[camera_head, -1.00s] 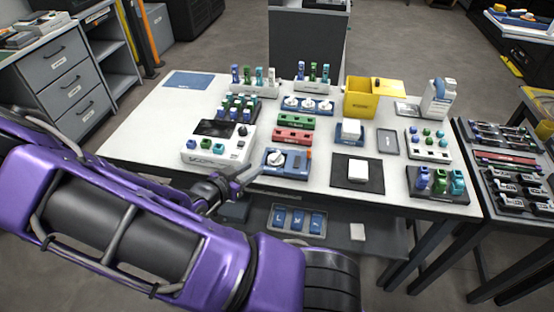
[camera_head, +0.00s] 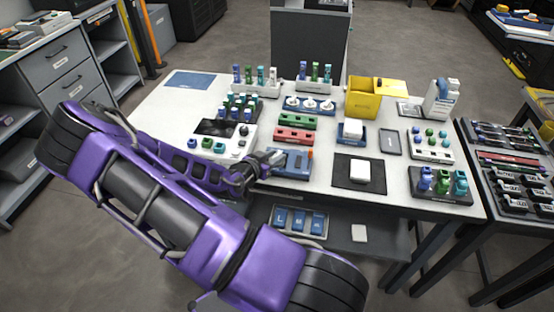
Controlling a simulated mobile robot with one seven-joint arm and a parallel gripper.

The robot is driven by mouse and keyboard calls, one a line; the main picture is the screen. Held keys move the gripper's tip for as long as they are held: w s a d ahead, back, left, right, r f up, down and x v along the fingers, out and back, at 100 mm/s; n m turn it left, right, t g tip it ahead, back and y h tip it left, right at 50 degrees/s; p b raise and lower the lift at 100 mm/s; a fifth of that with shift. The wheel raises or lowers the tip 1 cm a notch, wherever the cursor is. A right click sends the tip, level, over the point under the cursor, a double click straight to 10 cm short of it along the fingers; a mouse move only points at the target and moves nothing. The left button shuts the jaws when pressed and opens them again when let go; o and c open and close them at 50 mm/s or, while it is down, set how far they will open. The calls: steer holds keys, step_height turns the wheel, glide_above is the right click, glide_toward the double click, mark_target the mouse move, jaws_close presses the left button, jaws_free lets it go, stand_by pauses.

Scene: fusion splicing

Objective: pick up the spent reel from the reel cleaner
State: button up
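The blue reel cleaner (camera_head: 294,170) sits at the front edge of the white table, with a small orange part at its right end. My gripper (camera_head: 276,158) is at the left part of the cleaner, right where the white spent reel sat a second ago. The gripper covers that spot, so I cannot make out the reel apart from the fingers. The fingers are too small and overlapped to tell whether they are open or shut on it.
Red (camera_head: 294,135) and green (camera_head: 297,121) blocks lie behind the cleaner, with a blue rack of white reels (camera_head: 310,104) beyond. A splicer-like white device (camera_head: 203,152) stands left. A black mat with a white block (camera_head: 360,172) lies right. A blue-card tray (camera_head: 299,220) sits below the table.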

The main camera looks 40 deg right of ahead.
jaws_close()
steer(key=shift+r, duration=0.1)
stand_by(0.3)
